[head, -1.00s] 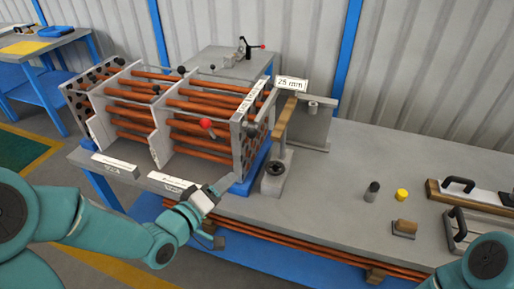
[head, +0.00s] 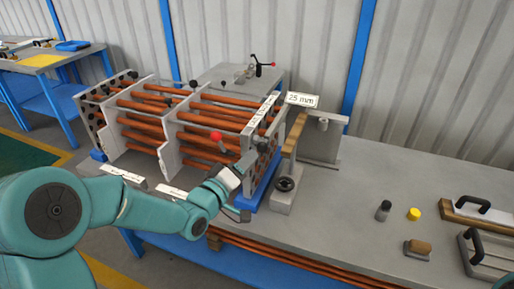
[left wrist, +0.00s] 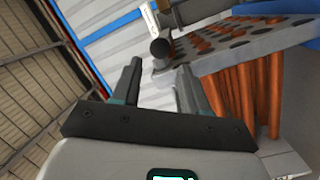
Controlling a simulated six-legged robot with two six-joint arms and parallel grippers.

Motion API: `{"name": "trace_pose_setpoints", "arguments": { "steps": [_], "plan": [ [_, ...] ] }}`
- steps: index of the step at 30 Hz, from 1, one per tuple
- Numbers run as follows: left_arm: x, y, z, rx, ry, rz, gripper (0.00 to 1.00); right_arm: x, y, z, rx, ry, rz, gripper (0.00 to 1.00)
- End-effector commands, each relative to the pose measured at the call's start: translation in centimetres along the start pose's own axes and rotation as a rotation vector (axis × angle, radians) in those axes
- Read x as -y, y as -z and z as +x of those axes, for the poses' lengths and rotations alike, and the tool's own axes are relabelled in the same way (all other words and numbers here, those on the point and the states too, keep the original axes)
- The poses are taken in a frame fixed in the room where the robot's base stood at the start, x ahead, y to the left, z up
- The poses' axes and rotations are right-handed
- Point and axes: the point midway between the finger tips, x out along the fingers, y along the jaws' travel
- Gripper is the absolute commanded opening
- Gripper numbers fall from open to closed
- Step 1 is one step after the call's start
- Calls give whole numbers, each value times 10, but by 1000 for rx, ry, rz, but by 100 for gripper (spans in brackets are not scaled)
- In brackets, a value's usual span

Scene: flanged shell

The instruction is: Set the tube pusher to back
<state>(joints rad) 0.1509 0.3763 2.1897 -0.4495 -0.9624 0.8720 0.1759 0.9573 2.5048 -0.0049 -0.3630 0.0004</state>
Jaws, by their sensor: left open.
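The flanged shell is an open frame of grey plates with several copper tubes (head: 150,120) running through it. Its right end is a perforated plate (head: 262,150), also seen in the left wrist view (left wrist: 262,42). A lettered strip (head: 262,112) runs along that plate's top. I cannot tell for certain which part is the tube pusher. A red ball knob (head: 216,137) stands out at the front of the shell. My left gripper (head: 246,165) is open and empty beside the perforated plate. In the left wrist view, a dark ball knob (left wrist: 160,47) lies just beyond its fingertips (left wrist: 160,72).
A grey stand with a wooden bar (head: 296,133) and a "25 mm" sign (head: 301,99) stand just right of the plate. A dark cylinder (head: 383,211), yellow cap (head: 413,214) and wooden-topped block (head: 417,247) lie farther right.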

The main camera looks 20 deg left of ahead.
Motion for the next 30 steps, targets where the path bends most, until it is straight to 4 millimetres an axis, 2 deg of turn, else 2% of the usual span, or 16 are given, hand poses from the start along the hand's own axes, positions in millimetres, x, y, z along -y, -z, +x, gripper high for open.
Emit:
{"name": "trace_pose_setpoints", "arguments": {
  "steps": [3,9,20,21,23,24,25,30],
  "plan": [
    [-2,0,25,3,-2,0,44,3,0,-8,0,0,0,43],
    [-1,0,51,2,-1,-1,44,5,0,-13,0,0,0,43],
    [0,-1,58,2,-1,-1,44,5,0,-13,0,0,0,43],
    [0,-1,58,2,-1,-1,37,5,0,-13,0,0,0,43],
    [0,-1,58,2,-1,-1,18,5,0,-13,0,0,0,43],
    [0,-1,58,2,-1,-1,5,5,0,-13,0,0,0,43],
    [0,-1,58,2,-1,-1,0,5,0,-13,0,0,0,43],
    [0,-2,58,2,-1,0,0,4,0,-12,0,0,0,43]
  ]
}}
